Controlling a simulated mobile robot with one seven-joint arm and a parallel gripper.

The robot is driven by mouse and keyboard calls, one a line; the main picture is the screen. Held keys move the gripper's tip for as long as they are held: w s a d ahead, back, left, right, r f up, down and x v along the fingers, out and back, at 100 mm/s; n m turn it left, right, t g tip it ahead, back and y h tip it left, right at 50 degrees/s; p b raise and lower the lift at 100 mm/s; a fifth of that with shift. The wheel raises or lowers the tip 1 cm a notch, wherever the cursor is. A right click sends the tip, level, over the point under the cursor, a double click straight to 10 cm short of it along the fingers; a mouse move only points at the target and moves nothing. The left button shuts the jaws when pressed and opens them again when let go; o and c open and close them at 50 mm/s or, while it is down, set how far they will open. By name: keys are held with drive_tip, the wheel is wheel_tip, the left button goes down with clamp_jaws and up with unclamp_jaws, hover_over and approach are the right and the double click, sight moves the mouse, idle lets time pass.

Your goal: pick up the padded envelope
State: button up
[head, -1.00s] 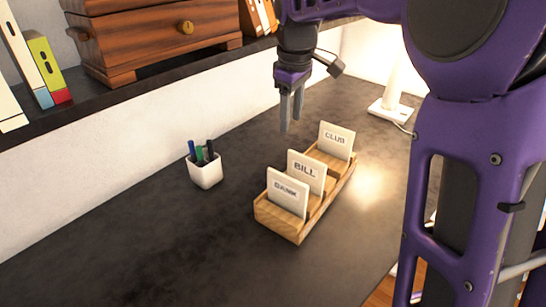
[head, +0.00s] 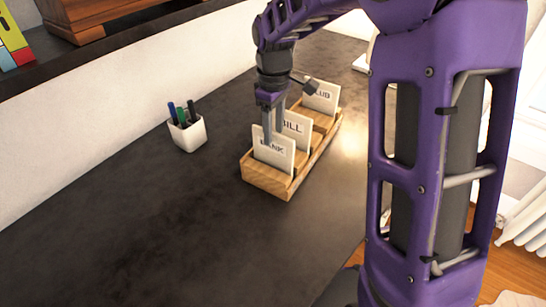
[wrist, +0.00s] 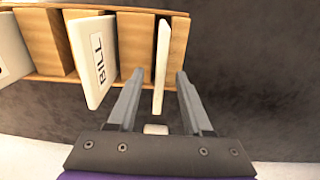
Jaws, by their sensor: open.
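A wooden sorter (head: 266,180) on the dark desk holds three upright pale envelope-like pieces, lettered BANK (head: 273,158), BILL (head: 298,126) and CLUB (head: 322,97). I cannot tell by look which one is the padded envelope. My gripper (head: 273,139) is open and points down at the BANK piece, overlapping its upper part in the head view. In the wrist view, the BANK piece (wrist: 162,50) shows edge-on between the open fingertips of my gripper (wrist: 160,74). The BILL piece (wrist: 92,60) leans just left of the left finger. Contact cannot be told.
A white pen cup (head: 188,135) with several pens stands left of the sorter. A shelf (head: 100,55) with a wooden chest runs along the wall at upper left. The front left of the desk (head: 140,230) is clear.

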sight(273, 157)
wheel_tip(273, 157, down, 5)
drive_tip(key=shift+a+b, duration=0.1)
drive_tip(key=shift+b, duration=0.25)
clamp_jaws()
